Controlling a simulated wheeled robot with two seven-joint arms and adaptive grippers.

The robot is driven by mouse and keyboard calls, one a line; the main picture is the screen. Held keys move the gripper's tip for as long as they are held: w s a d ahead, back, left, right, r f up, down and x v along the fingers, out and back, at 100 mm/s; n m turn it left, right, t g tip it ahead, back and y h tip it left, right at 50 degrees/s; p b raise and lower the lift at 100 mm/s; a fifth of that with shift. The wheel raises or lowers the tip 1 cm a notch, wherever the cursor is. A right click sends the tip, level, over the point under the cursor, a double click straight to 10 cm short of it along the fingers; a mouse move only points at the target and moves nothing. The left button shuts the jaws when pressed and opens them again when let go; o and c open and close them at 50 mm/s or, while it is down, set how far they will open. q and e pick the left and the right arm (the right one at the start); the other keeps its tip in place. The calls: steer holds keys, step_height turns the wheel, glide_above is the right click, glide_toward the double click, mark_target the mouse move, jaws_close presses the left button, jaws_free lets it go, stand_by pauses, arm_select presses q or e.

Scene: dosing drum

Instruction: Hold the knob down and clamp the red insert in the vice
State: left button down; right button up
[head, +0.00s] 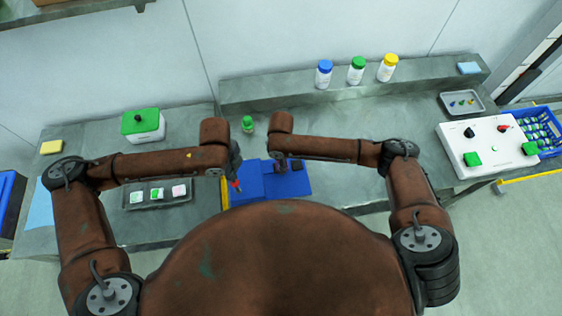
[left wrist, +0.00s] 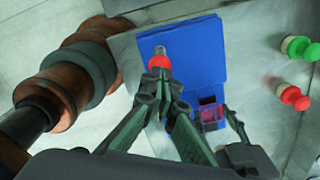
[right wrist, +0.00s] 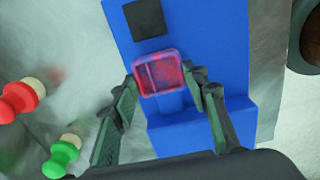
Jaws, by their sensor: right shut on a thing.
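The blue vice (head: 297,184) lies on the bench, below both grippers. Its round red knob (left wrist: 160,62) shows at the left gripper's tips in the left wrist view. My left gripper (left wrist: 160,76) has its fingers together at the knob; I cannot tell how far down the knob is. The red, see-through insert (right wrist: 158,72) is between the fingers of my right gripper (right wrist: 162,82), which is shut on it over the blue vice. It also shows in the left wrist view (left wrist: 211,116). A dark square (right wrist: 145,18) is on the blue top beside the insert.
A tray (head: 158,205) with small blocks lies to the left. A white panel (head: 490,146) is at right. Three capped bottles (head: 356,72) stand on the back ledge.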

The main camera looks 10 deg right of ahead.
mark_target(235, 185)
arm_select(q)
steer(key=shift+f, duration=0.8)
steer(key=shift+s+f, duration=0.1)
steer(key=shift+f, duration=3.05)
arm_select(e)
steer(key=shift+f, duration=0.3)
steer(key=shift+f, duration=0.75)
steer(key=o, duration=1.2)
